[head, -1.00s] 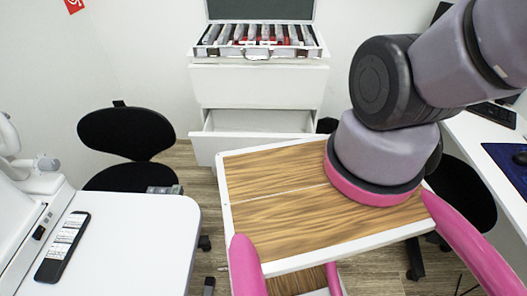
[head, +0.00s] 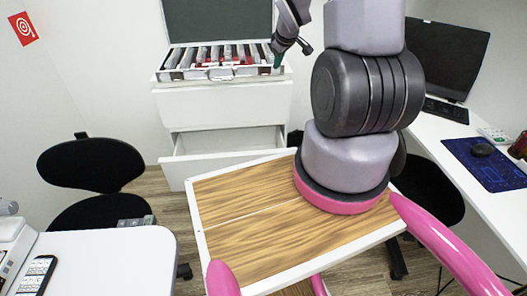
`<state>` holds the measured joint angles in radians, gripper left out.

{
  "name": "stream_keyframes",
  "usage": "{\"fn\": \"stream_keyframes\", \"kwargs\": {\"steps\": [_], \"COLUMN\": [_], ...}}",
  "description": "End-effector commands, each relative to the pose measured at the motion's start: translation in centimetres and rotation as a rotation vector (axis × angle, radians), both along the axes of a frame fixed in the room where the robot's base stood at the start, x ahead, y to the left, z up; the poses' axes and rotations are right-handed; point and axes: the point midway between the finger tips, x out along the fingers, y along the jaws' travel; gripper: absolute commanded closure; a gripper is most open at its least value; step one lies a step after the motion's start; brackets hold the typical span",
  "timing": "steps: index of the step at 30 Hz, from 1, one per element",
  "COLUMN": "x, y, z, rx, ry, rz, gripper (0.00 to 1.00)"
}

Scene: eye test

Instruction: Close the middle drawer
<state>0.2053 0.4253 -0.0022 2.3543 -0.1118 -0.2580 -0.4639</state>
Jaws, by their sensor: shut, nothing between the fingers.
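A white cabinet (head: 225,104) stands against the back wall. Below its shut top drawer, a drawer (head: 222,161) is pulled out toward me, with its empty inside partly visible. This open drawer is the second front from the top; anything lower is hidden behind the wood-topped platform my arm stands on. My gripper (head: 277,61) is small in the head view, pointing down in front of the open case on the cabinet. It is shut and empty, and appears above and to the right of the open drawer, apart from it.
An open case (head: 218,73) with several rows of items sits on the cabinet. A black chair (head: 88,165) and white table (head: 105,262) are at left. A white desk (head: 440,140) with a monitor (head: 446,58) is at right. Some floor shows left of the cabinet.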

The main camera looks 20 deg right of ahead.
Motion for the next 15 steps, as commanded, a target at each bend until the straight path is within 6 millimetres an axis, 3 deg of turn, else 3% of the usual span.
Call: {"fn": "stream_keyframes", "kwargs": {"steps": [1, 8, 15], "x": [0.0, -0.7, -4.8], "y": [-0.4, -0.7, 1.1], "z": [-3.1, -14.6, -25.9], "rx": [-0.016, -0.075, -0.086], "ry": [0.018, 0.024, -0.003], "rz": [0.044, 0.269, 0.492], "gripper": [1.0, 1.0, 1.0]}}
